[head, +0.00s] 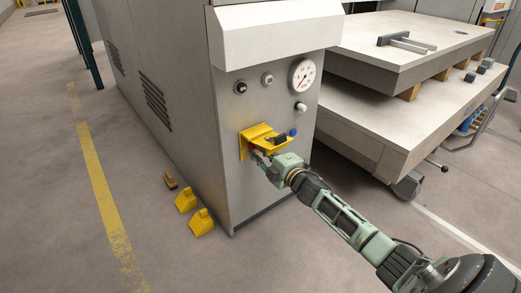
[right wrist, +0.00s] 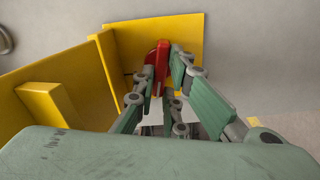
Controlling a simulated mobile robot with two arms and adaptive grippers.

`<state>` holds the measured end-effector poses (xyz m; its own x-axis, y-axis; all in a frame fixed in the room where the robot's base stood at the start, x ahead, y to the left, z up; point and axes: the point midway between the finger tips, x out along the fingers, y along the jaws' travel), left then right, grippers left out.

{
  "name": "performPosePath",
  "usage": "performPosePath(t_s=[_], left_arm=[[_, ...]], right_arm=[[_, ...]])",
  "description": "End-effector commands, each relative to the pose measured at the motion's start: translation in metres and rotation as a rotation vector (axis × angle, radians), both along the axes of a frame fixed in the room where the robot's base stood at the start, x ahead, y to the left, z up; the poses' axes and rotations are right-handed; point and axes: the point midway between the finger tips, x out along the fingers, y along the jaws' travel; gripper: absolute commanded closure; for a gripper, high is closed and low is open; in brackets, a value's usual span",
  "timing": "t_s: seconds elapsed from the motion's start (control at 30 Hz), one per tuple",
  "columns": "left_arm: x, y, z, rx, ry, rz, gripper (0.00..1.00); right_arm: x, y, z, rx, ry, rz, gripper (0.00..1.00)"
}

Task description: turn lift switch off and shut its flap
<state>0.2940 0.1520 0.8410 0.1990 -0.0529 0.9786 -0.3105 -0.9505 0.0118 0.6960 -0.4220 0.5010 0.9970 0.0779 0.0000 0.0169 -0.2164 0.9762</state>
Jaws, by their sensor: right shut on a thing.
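The lift switch is a red handle (right wrist: 161,57) on a yellow backplate (right wrist: 188,34), seen close up in the right wrist view. In the head view the yellow switch housing (head: 257,132) sits on the front of the grey cabinet, and the handle is mostly hidden behind my gripper. The yellow flap (right wrist: 50,75) stands open, out from the plate, at the left in the right wrist view. My right gripper (head: 256,157) is at the housing. In the right wrist view its fingers (right wrist: 160,78) are shut on the red handle. My left gripper is not in view.
The cabinet (head: 235,90) carries a round gauge (head: 302,74) and knobs above the switch. Large stacked slabs (head: 400,60) stand at the right. Floor in front is open.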

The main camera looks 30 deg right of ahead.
Motion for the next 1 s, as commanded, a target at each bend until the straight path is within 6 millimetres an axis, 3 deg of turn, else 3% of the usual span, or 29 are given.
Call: performPosePath(t_s=[0.4, 0.97, 1.0], left_arm=[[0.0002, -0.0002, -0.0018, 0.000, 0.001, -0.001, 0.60], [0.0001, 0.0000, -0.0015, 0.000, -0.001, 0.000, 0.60], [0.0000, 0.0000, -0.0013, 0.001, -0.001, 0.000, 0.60]], right_arm=[[-0.0005, 0.0009, -0.0030, -0.202, -0.014, 0.001, 1.00], [-0.0005, 0.0011, -0.0033, -0.236, -0.016, 0.003, 1.00], [-0.0005, 0.0012, -0.0033, -0.236, -0.016, 0.003, 0.88]])
